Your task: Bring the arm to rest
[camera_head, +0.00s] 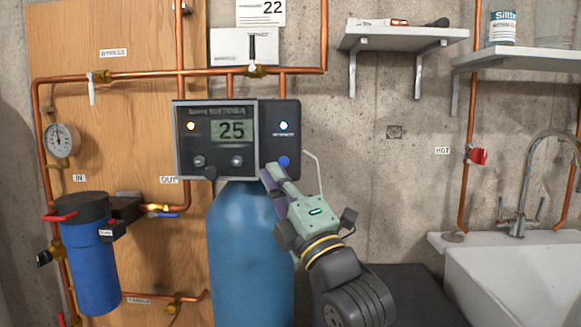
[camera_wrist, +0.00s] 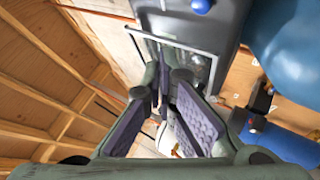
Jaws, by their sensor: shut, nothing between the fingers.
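My arm reaches up from the lower right in the head view, with a pale green gripper body. My gripper (camera_head: 268,175) is shut and empty, its tip in front of the lower right part of the control unit (camera_head: 215,165), close to a blue button (camera_head: 284,162). I cannot tell whether the tip touches the unit. In the wrist view the purple-padded fingers of my gripper (camera_wrist: 163,95) come together at their far ends, with the grey unit (camera_wrist: 225,20) beyond them.
A blue tank (camera_head: 240,255) stands below the unit, partly behind my arm. A blue filter (camera_head: 92,265) and copper pipes (camera_head: 130,74) are at left. A white sink (camera_head: 515,280) with a faucet (camera_head: 520,190) is at right, under shelves (camera_head: 400,37).

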